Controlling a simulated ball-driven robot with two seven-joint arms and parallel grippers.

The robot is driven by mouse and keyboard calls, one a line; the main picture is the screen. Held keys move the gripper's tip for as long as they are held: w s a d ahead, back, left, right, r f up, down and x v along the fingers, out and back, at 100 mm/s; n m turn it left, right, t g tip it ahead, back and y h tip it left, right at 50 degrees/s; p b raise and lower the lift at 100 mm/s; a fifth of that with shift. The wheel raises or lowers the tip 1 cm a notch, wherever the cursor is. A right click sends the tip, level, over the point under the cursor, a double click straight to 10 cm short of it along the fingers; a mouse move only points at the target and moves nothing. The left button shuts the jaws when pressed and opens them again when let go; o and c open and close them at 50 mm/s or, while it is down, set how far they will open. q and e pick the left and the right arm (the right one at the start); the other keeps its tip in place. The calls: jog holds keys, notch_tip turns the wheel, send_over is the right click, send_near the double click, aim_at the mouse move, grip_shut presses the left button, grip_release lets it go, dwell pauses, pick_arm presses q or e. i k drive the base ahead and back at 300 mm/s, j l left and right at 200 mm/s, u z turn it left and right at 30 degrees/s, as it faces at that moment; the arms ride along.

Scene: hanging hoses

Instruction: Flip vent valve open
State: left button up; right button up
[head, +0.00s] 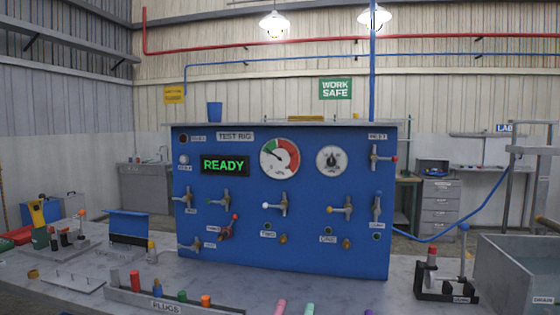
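The blue test rig panel (300,239) stands upright on the grey bench and carries several small valves. A valve with a red handle (234,220) sits at the panel's lower left, its handle slanting up to the right. The small label beside it (213,229) is too small to read surely, so I cannot tell which valve is the vent valve. A valve with a red tip (381,157) sits under the inlet label at the upper right. A lit green display (224,165) reads READY. Neither of my grippers is in view.
A rack of coloured plugs (170,300) lies in front of the panel at left. A black stand (446,290) and a grey drain bin (518,273) stand at right. A blue hose (450,233) hangs right of the panel.

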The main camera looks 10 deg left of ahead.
aim_at(170, 198)
jog(key=j+u, duration=0.25)
jog(key=j, duration=0.85)
jog(key=j+u, duration=0.25)
jog(key=j, duration=0.9)
jog(key=i+j+u, duration=0.3)
jog(key=i, duration=0.55)
jog(key=i+l+u, duration=0.1)
jog(key=i+u, duration=0.15)
jog(key=i, duration=0.6)
